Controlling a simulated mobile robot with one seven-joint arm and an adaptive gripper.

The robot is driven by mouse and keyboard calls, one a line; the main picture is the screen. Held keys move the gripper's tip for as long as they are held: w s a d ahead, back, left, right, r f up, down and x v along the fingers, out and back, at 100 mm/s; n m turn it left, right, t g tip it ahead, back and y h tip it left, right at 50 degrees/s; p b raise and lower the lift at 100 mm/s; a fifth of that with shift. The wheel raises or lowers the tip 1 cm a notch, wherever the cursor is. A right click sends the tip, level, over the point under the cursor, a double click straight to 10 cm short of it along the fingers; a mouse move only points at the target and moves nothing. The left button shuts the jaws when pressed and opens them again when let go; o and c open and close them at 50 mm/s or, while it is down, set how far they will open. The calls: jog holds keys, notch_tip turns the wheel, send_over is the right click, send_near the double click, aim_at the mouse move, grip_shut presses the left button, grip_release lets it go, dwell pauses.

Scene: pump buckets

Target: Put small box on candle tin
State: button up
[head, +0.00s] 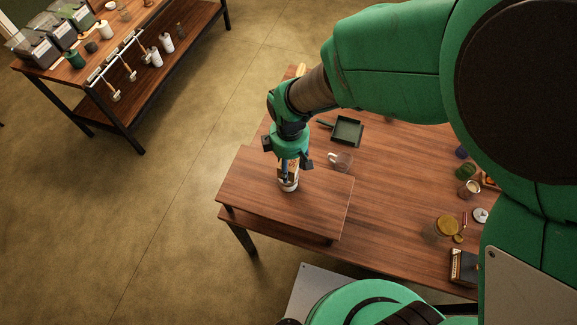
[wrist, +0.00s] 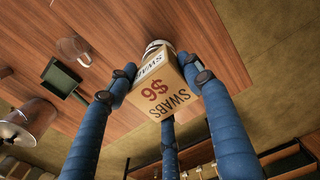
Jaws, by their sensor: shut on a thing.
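The small box (wrist: 163,88) is tan cardboard marked "SWABS" in the wrist view. My gripper (head: 290,166) has blue fingers around the box and is shut on it. A pale round tin (wrist: 158,46), which looks like the candle tin, shows partly behind the box in the wrist view. In the head view the tin (head: 288,186) stands on the raised wooden board, directly below my gripper. The fingers and my wrist hide most of the box in the head view. I cannot tell whether the box touches the tin.
A clear glass mug (head: 341,161) and a dark green square pan (head: 347,131) stand behind and right of the tin. A jar (head: 446,229) and a dark box (head: 463,267) are farther right. The raised board (head: 245,185) is clear around the tin.

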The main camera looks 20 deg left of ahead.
jog(key=shift+w+a, duration=0.1)
jog(key=shift+w+a, duration=0.2)
jog(key=shift+w, duration=0.05)
jog(key=shift+f, duration=1.8)
jog(key=shift+f, duration=0.15)
jog(key=o, duration=1.3)
jog(key=shift+c, duration=0.2)
notch_tip(320, 180, up, 12)
jog(key=shift+r, duration=0.2)
